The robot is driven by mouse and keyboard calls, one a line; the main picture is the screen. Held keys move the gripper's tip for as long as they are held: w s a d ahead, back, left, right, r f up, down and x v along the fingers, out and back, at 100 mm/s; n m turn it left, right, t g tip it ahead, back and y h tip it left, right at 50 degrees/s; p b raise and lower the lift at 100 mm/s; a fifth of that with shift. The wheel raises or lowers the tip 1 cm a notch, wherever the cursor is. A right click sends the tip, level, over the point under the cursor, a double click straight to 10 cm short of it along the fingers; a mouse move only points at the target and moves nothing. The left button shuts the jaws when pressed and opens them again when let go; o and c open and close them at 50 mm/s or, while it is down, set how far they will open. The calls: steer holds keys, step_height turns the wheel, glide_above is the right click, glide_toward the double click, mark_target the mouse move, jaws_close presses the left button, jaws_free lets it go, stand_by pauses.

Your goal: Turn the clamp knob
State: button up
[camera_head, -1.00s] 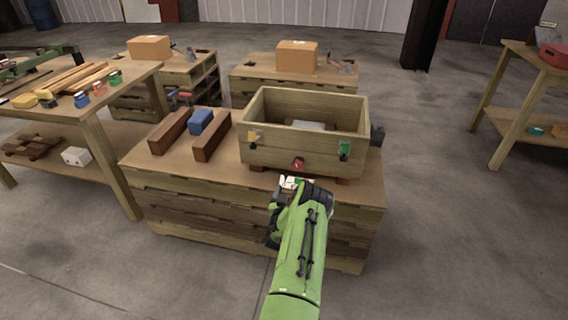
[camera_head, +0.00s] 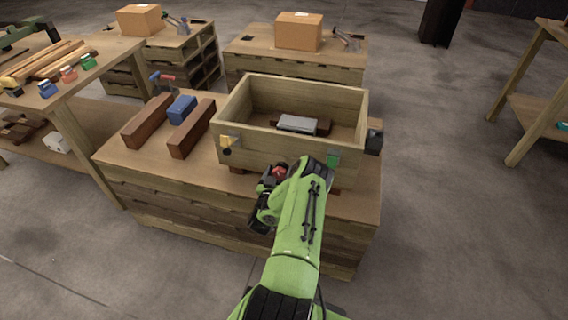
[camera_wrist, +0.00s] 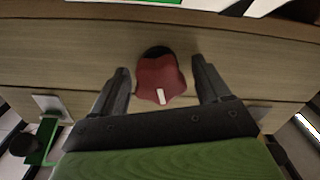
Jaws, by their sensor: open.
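The clamp knob is a red lobed knob (camera_wrist: 160,80) with a white mark, on the front wall of a wooden box (camera_wrist: 60,60). In the wrist view it sits between the two dark fingers of my gripper (camera_wrist: 160,85), with gaps on both sides. My gripper is open. In the head view the knob (camera_head: 280,170) shows just beyond my gripper (camera_head: 275,178), partly covered by it. The box (camera_head: 345,98) stands open-topped on a crate-like bench, with a grey block (camera_head: 298,124) inside.
A yellow tag (camera_head: 225,141) and a green piece (camera_head: 333,158) are on the box front; a green bracket (camera_wrist: 50,140) shows in the wrist view. Two brown bars (camera_head: 192,128) and a blue block (camera_head: 182,109) lie left of the box. A black part (camera_head: 374,142) is at its right.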

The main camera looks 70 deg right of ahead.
steer(key=shift+a, duration=0.1)
steer(key=c, duration=0.9)
steer(key=shift+r, duration=0.1)
steer(key=shift+c, duration=0.2)
steer(key=shift+m, duration=0.3)
steer(key=m+p, duration=0.1)
steer(key=m, duration=0.1)
steer(key=shift+m, duration=0.3)
steer(key=m+p, duration=0.1)
steer(key=m, duration=0.3)
steer(key=shift+s, duration=0.15)
steer(key=m, duration=0.9)
steer(key=shift+s+f+b, duration=0.15)
steer(key=shift+f+b, duration=0.05)
steer(key=shift+b, duration=0.2)
steer(key=shift+m, duration=0.4)
